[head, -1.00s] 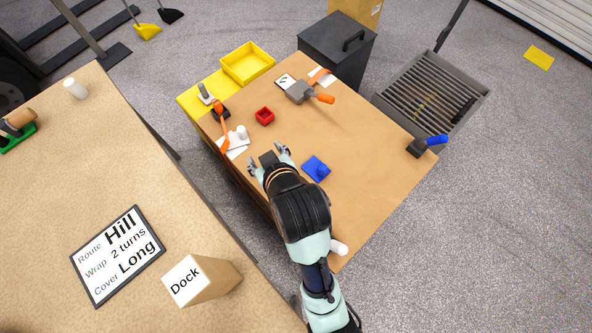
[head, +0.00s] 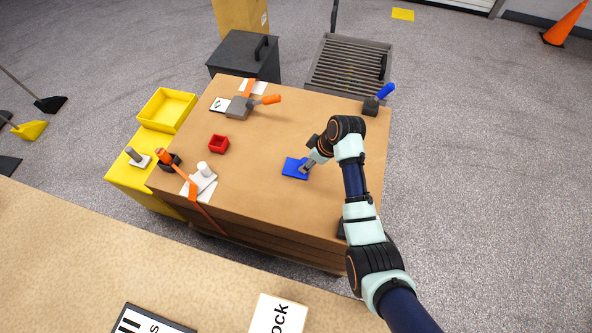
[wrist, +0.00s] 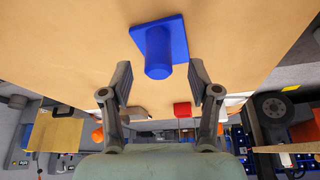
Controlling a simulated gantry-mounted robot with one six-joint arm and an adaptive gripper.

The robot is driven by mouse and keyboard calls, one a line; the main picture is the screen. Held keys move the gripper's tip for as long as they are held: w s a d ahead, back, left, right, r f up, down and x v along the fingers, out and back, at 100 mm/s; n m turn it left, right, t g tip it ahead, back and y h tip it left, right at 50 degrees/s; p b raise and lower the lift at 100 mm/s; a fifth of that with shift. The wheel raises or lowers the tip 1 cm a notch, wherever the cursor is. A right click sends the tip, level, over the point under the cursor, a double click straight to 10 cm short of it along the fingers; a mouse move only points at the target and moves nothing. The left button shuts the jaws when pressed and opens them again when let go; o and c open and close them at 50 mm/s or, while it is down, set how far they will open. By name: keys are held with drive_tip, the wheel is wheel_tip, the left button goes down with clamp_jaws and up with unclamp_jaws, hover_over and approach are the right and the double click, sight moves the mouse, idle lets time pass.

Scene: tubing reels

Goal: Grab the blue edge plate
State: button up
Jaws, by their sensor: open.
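The blue edge plate (head: 292,169) lies flat on the brown table near its middle right. In the wrist view the blue edge plate (wrist: 158,42) shows as a square base with a round post that points toward me. My gripper (head: 308,167) is at the plate's right side in the head view and partly covers it. In the wrist view my gripper (wrist: 164,84) is open, with one finger on each side of the post's end and visible gaps to both. I cannot tell whether a finger touches the base.
A red box (head: 219,144), a white post on a plate (head: 204,172), an orange-handled tool (head: 264,99) and a blue-handled tool (head: 380,96) stand around on the table (head: 260,215). The tabletop left of the plate is clear. A yellow bin (head: 166,109) sits at the far left.

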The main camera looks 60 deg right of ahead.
sight(297, 164)
drive_tip(key=b+x, duration=0.4)
drive_tip(key=x, duration=0.1)
drive_tip(key=shift+f, duration=0.1)
drive_tip(key=shift+d, duration=0.1)
drive_tip(key=shift+c, duration=0.6)
clamp_jaws()
